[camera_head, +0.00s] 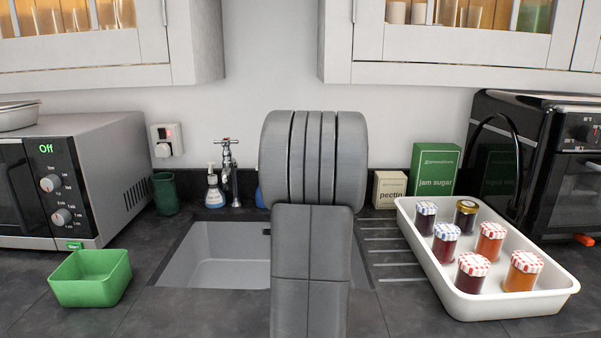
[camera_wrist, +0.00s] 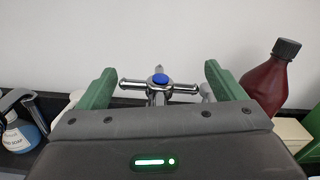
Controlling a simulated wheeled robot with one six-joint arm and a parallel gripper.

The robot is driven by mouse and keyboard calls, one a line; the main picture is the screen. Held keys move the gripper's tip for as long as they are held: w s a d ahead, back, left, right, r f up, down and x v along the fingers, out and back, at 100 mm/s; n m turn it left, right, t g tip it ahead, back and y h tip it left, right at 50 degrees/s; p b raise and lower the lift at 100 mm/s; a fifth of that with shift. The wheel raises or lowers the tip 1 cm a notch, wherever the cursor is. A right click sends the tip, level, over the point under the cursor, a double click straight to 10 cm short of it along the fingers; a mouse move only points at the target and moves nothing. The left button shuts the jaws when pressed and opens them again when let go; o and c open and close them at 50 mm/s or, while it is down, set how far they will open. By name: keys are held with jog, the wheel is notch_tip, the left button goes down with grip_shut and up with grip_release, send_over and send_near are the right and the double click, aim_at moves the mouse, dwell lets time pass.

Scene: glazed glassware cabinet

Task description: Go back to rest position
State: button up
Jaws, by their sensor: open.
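My gripper (camera_wrist: 162,80) shows in the wrist view as two green fingers spread apart, with nothing held between them. A chrome cross-handled tap with a blue cap (camera_wrist: 159,80) appears in the gap between the fingers; I cannot tell how far beyond them it is. In the head view my grey arm stands upright in front of the sink (camera_head: 215,255) and hides my gripper.
A chrome tap (camera_head: 228,160) stands behind the sink. A green tub (camera_head: 91,278) and microwave (camera_head: 110,170) are left; a white tray (camera_head: 500,307) with several jars is right. Cabinets (camera_head: 455,50) hang above. A dark red bottle (camera_wrist: 270,82) is right in the wrist view.

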jog(key=shift+r+n+g+y+p, duration=0.15)
jog(key=shift+n+y+p, duration=0.95)
jog(key=shift+p, duration=2.5)
jog(key=shift+r+n+g+y+p, duration=0.15)
jog(key=shift+n+y+p, duration=0.45)
jog(key=shift+y+p, duration=2)
jog(key=shift+a+f+n+g+h+p, duration=0.1)
jog(key=shift+f+n+g+h+p, duration=0.35)
jog(key=shift+p, duration=2)
jog(key=shift+s+r, duration=0.1)
jog(key=shift+r, duration=0.1)
